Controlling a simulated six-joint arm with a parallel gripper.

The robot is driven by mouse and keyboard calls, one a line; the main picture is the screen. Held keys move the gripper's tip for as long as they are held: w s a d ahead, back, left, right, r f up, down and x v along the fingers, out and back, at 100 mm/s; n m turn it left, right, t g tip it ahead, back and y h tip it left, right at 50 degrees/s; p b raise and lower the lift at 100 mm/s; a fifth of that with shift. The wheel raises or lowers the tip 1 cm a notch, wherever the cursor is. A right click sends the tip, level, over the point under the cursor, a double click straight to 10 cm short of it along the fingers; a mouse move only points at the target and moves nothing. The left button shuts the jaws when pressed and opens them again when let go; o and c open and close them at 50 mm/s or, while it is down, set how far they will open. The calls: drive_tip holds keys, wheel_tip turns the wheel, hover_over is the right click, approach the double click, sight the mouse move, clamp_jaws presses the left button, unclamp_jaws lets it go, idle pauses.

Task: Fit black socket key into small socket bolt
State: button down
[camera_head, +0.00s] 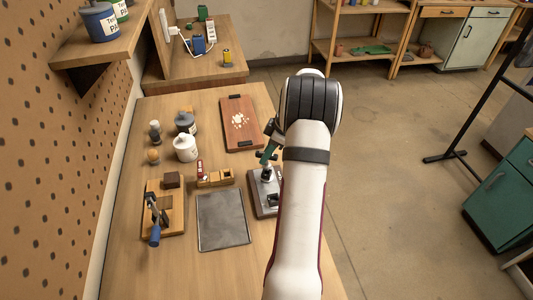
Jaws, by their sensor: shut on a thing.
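My gripper (271,137) is small in view, left of my arm's rounded wrist, and points down over the bench. It is shut on a dark tool with a green part (268,153), which seems to be the socket key. The tool hangs upright or slightly tilted above a grey metal block (259,208). A bolt-like post (266,173) stands on the block's far part, just under the tool. Whether they touch I cannot tell. A second dark fitting (274,200) sits nearer on the block. My forearm hides the block's right side; which bolt is the small one is unclear.
A grey plate (222,222) lies left of the block. A wooden holder (215,179) with small items is behind it. Bare bench lies in front.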

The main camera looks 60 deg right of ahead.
drive_tip(key=shift+f, duration=1.45)
drive_tip(key=c, duration=0.7)
unclamp_jaws()
drive_tip(key=v, duration=1.5)
drive_tip(key=shift+s+r, duration=0.1)
drive_tip(key=shift+r, duration=0.3)
